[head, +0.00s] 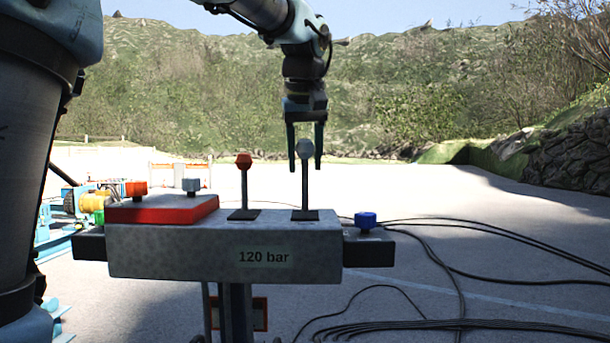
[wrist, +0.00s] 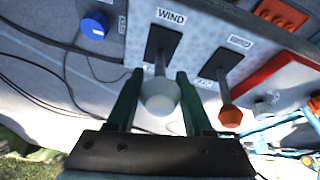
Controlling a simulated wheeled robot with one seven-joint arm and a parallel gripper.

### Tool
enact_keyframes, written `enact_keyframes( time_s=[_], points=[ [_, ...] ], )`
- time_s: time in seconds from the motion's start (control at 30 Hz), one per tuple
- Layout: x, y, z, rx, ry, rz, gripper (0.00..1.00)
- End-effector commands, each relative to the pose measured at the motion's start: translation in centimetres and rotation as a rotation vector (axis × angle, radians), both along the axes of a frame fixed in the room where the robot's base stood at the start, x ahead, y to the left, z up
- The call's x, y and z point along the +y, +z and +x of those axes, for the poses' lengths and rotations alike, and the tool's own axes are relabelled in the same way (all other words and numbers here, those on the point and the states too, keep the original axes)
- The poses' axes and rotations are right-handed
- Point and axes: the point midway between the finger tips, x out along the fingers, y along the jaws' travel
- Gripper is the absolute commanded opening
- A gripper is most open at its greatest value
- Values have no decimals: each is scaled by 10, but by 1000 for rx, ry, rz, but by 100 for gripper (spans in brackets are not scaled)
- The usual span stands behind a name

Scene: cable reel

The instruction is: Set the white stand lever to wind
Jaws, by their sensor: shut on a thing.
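The white stand lever (head: 304,150) rises from a dark plate on the right part of the grey stand (head: 180,250) in the head view and looks about upright. My gripper (head: 305,168) comes down from above, one finger on each side of the white knob, shut on it. In the wrist view the white knob (wrist: 161,97) sits between my gripper's fingers (wrist: 158,74). The lever's stem runs to its dark plate (wrist: 163,42), and a label reading WIND (wrist: 171,17) lies at that plate's far end.
An orange-red-knobbed lever (head: 243,160) stands close to the left. A red block (head: 163,209) with an orange and a grey knob is farther left. A blue knob (head: 365,220) sits at the right. Black cables (head: 460,245) lie on the ground; the right side is open.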

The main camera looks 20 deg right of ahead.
Motion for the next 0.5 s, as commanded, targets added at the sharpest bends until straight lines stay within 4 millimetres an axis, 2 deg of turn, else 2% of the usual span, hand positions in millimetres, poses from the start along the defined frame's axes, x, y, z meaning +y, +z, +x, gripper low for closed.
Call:
enact_keyframes(
  time_s=[0.03, 0.43, 0.47, 0.5],
  points=[
    [0, -4, -2, -10, -1, -6, 0],
    [1, -1, -3, -21, 0, -10, 0],
    [1, -1, -3, -21, 0, -10, 54],
    [1, -1, -3, -21, 0, -10, 58]
  ],
)
